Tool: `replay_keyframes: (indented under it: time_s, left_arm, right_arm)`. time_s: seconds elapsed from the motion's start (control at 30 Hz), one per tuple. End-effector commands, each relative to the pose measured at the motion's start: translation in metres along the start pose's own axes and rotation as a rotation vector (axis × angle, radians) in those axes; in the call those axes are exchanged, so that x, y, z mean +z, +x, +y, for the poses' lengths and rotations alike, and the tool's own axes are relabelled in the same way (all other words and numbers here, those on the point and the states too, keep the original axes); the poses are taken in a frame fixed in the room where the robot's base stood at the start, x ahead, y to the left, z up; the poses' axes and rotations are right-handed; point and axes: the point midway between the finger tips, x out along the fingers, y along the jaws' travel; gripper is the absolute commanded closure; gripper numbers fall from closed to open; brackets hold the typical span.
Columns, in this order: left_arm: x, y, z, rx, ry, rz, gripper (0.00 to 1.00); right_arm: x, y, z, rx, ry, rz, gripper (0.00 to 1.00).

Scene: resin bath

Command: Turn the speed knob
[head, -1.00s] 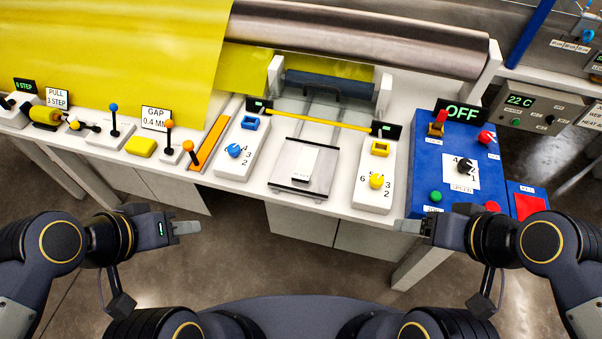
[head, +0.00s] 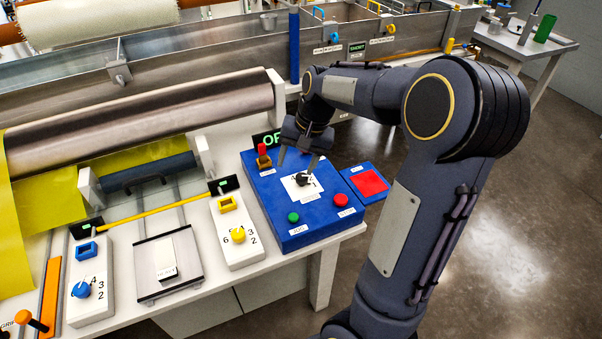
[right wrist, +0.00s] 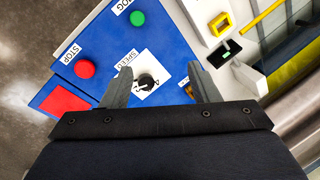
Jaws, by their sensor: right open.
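The speed knob (head: 301,180) is a small black knob on a white square plate with numbers, on the blue control box (head: 270,205). In the right wrist view the knob (right wrist: 147,81) shows beside its SPEED label (right wrist: 131,58). My right gripper (head: 298,163) is over the box, pointing down, open and empty. In the right wrist view the knob lies between the lines of its two fingers (right wrist: 159,72), nearer the left one. The fingers appear apart from the knob; their height above it is hard to judge. My left gripper is out of view.
On the box are a green button (head: 293,217), a red button (head: 341,200) and a red-topped switch (head: 263,155). A red square pad (head: 369,183) lies to its right. A white panel with a yellow knob (head: 238,235) is at its left.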

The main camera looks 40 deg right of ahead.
Motion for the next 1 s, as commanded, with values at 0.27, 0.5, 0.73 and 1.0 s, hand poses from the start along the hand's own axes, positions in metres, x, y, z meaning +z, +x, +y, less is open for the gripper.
replay_keyframes:
  time_s: [0.27, 0.5, 0.73, 1.0]
  left_arm:
    - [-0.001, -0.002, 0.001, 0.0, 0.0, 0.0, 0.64]
    - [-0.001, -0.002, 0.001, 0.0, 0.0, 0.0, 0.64]
    - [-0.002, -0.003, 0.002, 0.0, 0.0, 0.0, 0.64]
    - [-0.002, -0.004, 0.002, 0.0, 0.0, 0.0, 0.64]
  right_arm:
    - [-0.088, 0.055, 0.013, 0.228, 0.196, 0.025, 0.45]
    - [-0.1, 0.074, 0.018, 0.266, 0.224, 0.035, 0.45]
    - [-0.099, 0.109, 0.028, 0.267, 0.223, 0.033, 0.45]
    - [-0.099, 0.137, 0.035, 0.264, 0.221, 0.035, 0.45]
